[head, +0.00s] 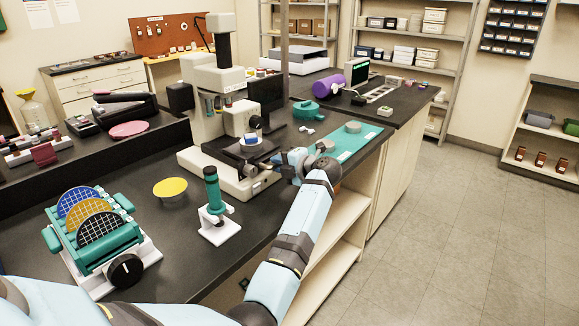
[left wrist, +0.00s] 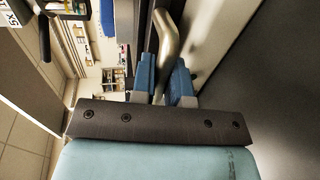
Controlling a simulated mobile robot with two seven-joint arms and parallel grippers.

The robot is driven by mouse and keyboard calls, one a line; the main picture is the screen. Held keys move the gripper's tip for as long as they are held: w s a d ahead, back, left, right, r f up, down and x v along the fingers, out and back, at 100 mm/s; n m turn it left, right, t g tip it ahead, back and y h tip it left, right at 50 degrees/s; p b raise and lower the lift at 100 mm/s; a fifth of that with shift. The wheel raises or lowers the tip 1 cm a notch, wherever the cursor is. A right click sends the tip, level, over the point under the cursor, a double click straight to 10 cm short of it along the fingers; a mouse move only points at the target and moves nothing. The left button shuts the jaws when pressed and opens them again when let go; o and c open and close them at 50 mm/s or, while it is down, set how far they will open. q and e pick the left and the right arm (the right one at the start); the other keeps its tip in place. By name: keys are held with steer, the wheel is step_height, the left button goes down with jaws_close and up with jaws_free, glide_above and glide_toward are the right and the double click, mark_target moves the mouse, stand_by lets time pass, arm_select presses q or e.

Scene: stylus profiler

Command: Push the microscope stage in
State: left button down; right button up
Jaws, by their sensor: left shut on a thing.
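The white microscope (head: 215,105) stands on the black bench. Its dark stage (head: 262,152) carries a small round white piece with a blue item on top. My left gripper (head: 281,160) is at the right front of the stage, at the end of my pale blue arm. In the left wrist view its blue fingers (left wrist: 167,82) are shut on a curved metal handle (left wrist: 169,40). In the head view the gripper hides the handle, and how far the stage sticks out is hard to tell. My right gripper is not in view.
A teal mat (head: 350,142) with a grey disc lies right of my gripper. A green-topped stand (head: 212,190), a yellow disc (head: 170,188) and a teal wafer rack (head: 100,235) stand on the bench to the left. The floor at right is clear.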

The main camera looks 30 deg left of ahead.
mark_target(268, 156)
arm_select(q)
steer(key=x, duration=0.2)
steer(key=r+x, duration=0.1)
steer(key=x, duration=0.1)
steer(key=shift+a+f, duration=0.1)
steer(key=shift+a, duration=0.35)
steer(key=c, duration=1.1)
jaws_free()
steer(key=shift+c, duration=0.2)
steer(key=shift+d, duration=0.15)
steer(key=v, duration=1.3)
steer(key=shift+d, duration=0.3)
